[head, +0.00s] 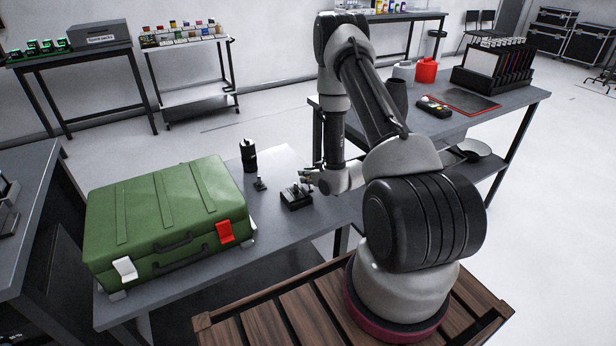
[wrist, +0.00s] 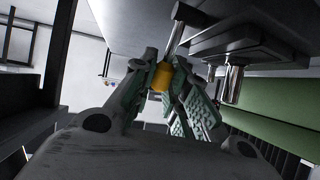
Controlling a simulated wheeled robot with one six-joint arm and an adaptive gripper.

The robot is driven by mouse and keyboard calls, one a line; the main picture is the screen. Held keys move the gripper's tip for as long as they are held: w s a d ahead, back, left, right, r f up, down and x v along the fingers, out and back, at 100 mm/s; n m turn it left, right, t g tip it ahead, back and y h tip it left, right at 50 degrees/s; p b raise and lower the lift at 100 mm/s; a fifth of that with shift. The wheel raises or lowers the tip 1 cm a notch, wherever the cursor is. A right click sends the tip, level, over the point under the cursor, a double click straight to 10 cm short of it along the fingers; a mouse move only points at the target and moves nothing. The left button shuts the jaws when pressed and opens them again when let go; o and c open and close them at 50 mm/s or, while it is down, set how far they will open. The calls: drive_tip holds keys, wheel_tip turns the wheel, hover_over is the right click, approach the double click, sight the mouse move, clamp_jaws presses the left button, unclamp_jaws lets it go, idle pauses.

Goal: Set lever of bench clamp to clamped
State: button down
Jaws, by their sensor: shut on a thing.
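The bench clamp (head: 296,198) is a small dark device on the grey bench, right of the green case. Its dark body (wrist: 235,45) fills the upper right of the wrist view. A metal lever rod (wrist: 176,36) with a yellow tip (wrist: 161,79) comes down between my fingers there. My gripper (wrist: 165,72) is shut on the lever at the yellow tip. In the head view my gripper (head: 307,175) is small beside the clamp, and the lever's exact angle is too small to tell.
A large green case (head: 165,215) with red and white latches fills the bench's left side. A black bottle (head: 248,156) and a small fitting (head: 260,184) stand between it and the clamp. Another table (head: 530,95) with red and dark items stands behind my arm.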

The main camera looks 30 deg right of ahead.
drive_tip(key=c, duration=1.4)
unclamp_jaws()
drive_tip(key=v, duration=1.2)
drive_tip(key=shift+f, duration=0.1)
